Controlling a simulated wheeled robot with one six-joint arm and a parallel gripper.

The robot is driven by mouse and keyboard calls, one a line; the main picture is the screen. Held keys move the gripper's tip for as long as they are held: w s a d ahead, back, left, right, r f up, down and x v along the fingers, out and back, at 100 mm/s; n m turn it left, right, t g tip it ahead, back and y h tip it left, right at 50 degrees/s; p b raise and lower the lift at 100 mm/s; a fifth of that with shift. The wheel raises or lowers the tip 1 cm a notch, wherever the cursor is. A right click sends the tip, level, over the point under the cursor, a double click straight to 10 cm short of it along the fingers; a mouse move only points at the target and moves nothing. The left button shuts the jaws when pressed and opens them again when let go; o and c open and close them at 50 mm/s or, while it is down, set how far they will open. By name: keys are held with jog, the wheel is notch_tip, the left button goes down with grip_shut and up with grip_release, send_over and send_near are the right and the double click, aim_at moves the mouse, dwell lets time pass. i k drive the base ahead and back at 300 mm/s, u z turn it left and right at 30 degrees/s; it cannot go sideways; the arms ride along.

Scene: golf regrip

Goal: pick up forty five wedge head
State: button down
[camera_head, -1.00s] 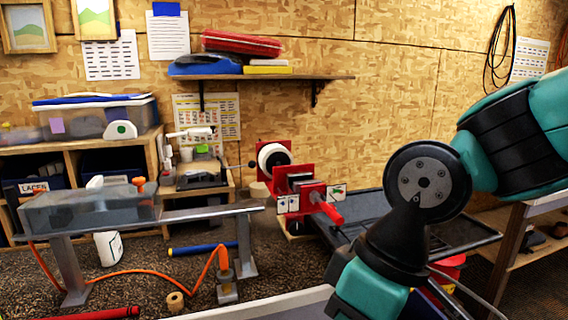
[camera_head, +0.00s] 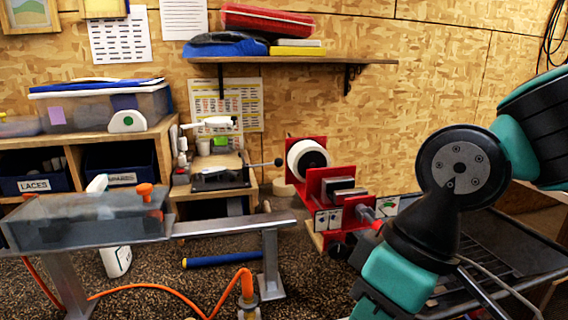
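I cannot make out the forty five wedge head in this view. My teal and black arm fills the right side and runs off the bottom edge. My gripper is out of the picture, so its state does not show. A dark tray (camera_head: 497,225) lies on a bench at the right, partly behind my arm, and its contents are hard to tell. A red vise stand (camera_head: 315,187) with small picture cards is left of my arm.
A metal bench (camera_head: 232,221) bearing a clear grey bin (camera_head: 85,222) stands at front left. A small wooden stand (camera_head: 235,172), a shelf (camera_head: 290,60) and a wooden cubby unit (camera_head: 78,140) line the back. A blue tube (camera_head: 222,259) and an orange hose (camera_head: 165,287) lie below.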

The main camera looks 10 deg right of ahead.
aim_at(208, 172)
jog(key=z, duration=0.05)
jog(key=k, duration=0.55)
jog(key=u, duration=1.1)
jog(key=i, duration=1.25)
jog(key=z, duration=0.65)
jog(key=i, duration=0.3)
jog(key=z, duration=0.4)
